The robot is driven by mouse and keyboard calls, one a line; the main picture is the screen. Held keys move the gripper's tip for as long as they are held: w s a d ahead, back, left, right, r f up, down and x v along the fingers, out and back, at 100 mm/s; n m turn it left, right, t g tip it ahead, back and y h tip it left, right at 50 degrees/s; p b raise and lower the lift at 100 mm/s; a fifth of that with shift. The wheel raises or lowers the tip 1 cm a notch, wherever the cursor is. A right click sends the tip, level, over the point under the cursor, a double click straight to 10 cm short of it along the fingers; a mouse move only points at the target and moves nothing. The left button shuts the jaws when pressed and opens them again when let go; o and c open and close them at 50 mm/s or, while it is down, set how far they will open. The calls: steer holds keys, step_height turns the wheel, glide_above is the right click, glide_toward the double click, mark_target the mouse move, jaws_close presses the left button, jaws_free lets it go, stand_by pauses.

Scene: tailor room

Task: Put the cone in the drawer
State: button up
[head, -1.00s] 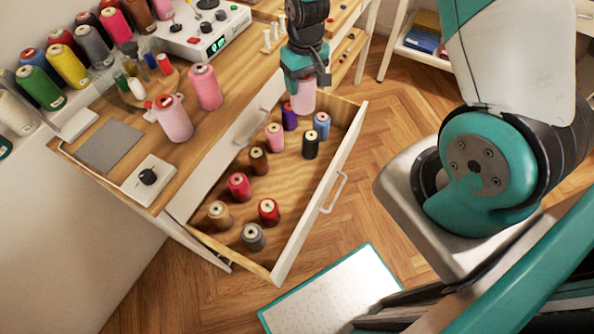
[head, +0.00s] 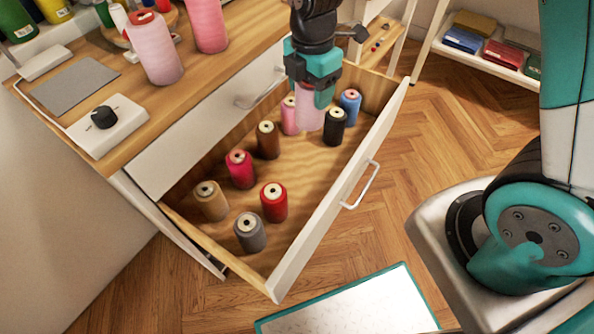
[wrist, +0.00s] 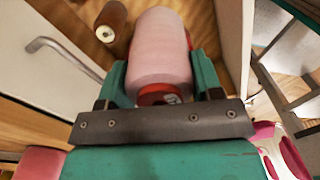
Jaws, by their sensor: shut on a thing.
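My gripper (head: 313,92) is shut on a pale pink cone of thread (head: 310,119). The cone hangs below the fingers over the far part of the open drawer (head: 330,208). In the wrist view the cone (wrist: 160,50) sits between the two teal fingers, with its red end close to the palm. I cannot tell whether its lower end touches the drawer floor. Part of the cone and a pink spool (head: 289,113) behind it are hidden.
The drawer holds several small spools, among them a black one (head: 334,127) and a blue one (head: 350,103) close to the cone. Bare drawer floor (head: 312,170) shows in the middle. Two pink cones stand on the tabletop, one of them near the edge (head: 155,50).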

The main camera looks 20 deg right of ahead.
step_height(320, 180, down, 20)
steer(key=b, duration=0.4)
steer(key=shift+r, duration=0.2)
steer(key=shift+b, duration=0.3)
steer(key=shift+f, duration=0.15)
steer(key=o, duration=1.1)
